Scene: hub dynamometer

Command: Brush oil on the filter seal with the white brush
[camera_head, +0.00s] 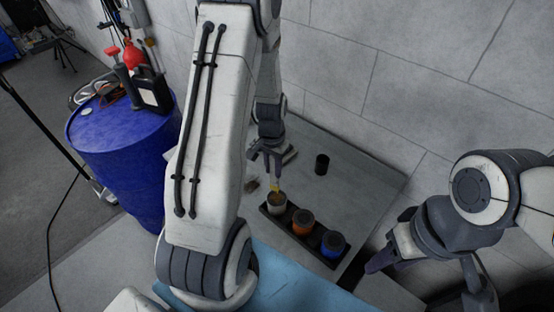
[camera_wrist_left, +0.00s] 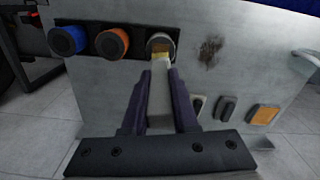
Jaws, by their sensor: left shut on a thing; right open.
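My left gripper (camera_head: 271,168) is shut on the white brush (camera_wrist_left: 160,95), whose pale handle lies between its fingers in the left wrist view. The brush's yellow bristles (camera_head: 275,187) point down at the top of the white-grey filter (camera_head: 277,204). In the left wrist view the bristles overlap the near side of that filter's top (camera_wrist_left: 161,42); I cannot tell whether they touch the seal. An orange filter (camera_head: 303,223) and a blue filter (camera_head: 333,244) stand in the same black rack. My right gripper (camera_head: 384,259) is open and empty, right of the rack.
A dark cup (camera_head: 321,164) stands on the grey table behind the rack. A blue drum (camera_head: 125,150) with a black can (camera_head: 152,92) stands left. A grey wall is behind the table.

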